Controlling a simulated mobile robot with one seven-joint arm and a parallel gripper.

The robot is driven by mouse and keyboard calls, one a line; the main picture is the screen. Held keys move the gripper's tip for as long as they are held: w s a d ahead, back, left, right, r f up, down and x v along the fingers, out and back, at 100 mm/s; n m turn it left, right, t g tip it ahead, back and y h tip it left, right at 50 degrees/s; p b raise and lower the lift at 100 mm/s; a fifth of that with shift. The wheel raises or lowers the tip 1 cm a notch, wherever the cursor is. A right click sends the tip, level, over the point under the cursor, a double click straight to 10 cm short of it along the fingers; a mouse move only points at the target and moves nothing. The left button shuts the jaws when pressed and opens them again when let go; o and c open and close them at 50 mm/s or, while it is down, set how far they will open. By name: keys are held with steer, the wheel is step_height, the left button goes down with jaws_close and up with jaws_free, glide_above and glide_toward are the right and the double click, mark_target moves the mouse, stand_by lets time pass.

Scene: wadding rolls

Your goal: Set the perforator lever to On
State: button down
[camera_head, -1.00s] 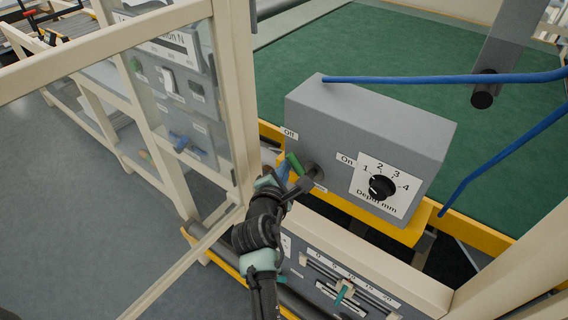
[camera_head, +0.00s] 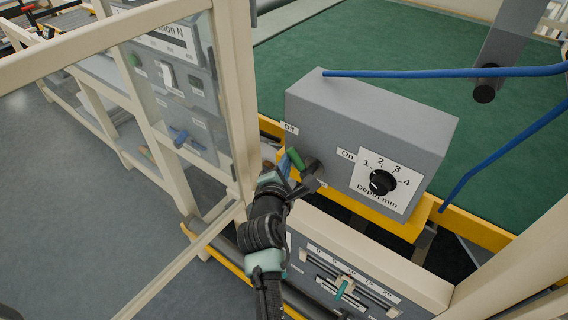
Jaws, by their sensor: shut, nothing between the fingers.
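The perforator box (camera_head: 345,115) is grey, with a label "Off" (camera_head: 290,128) at its left edge and a label "On" (camera_head: 347,155) farther right on its front. The lever's green handle (camera_head: 295,158) slants up and left from a dark round pivot (camera_head: 314,168), towards the "Off" side. My gripper (camera_head: 291,179) is just below and left of the handle, close against the box front. It is shut with nothing held. My wrist hides part of the area below the lever. I cannot tell whether the fingers touch the handle.
A black depth dial (camera_head: 382,183) sits right of the lever. Below is a slider panel (camera_head: 345,285) with a teal slider. A cream-framed clear guard (camera_head: 235,100) stands close on the left. Blue bars (camera_head: 450,73) cross at right. Green material (camera_head: 400,45) lies behind.

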mark_target(297, 158)
steer(key=shift+s+d+r+m+t, duration=0.1)
steer(key=shift+d+m+t, duration=0.2)
steer(key=shift+m, duration=0.2)
steer(key=m+b, duration=0.1)
steer(key=m+t+b, duration=0.1)
steer(key=shift+s+d+r+y+b, duration=0.25)
steer(key=shift+s+d+y+b, duration=0.05)
steer(key=shift+s+d, duration=0.1)
steer(key=m+t+b, duration=0.1)
steer(key=d+m+t+b, duration=0.1)
steer(key=b, duration=0.1)
steer(key=shift+s+r, duration=0.1)
steer(key=shift+s, duration=0.25)
steer(key=d+m+t+b, duration=0.1)
steer(key=m+b, duration=0.1)
steer(key=b, duration=0.3)
steer(key=s+d+m+t+h+b, duration=0.1)
steer(key=m+b, duration=0.2)
steer(key=b, duration=0.3)
steer(key=s+d+m+t+b, duration=0.1)
steer(key=m+b, duration=0.1)
steer(key=b, duration=0.3)
steer(key=shift+s+r+m+h, duration=0.1)
steer(key=shift+s+m+h, duration=0.05)
steer(key=shift+m+h, duration=0.2)
steer(key=shift+d+b, duration=0.1)
steer(key=shift+b, duration=0.2)
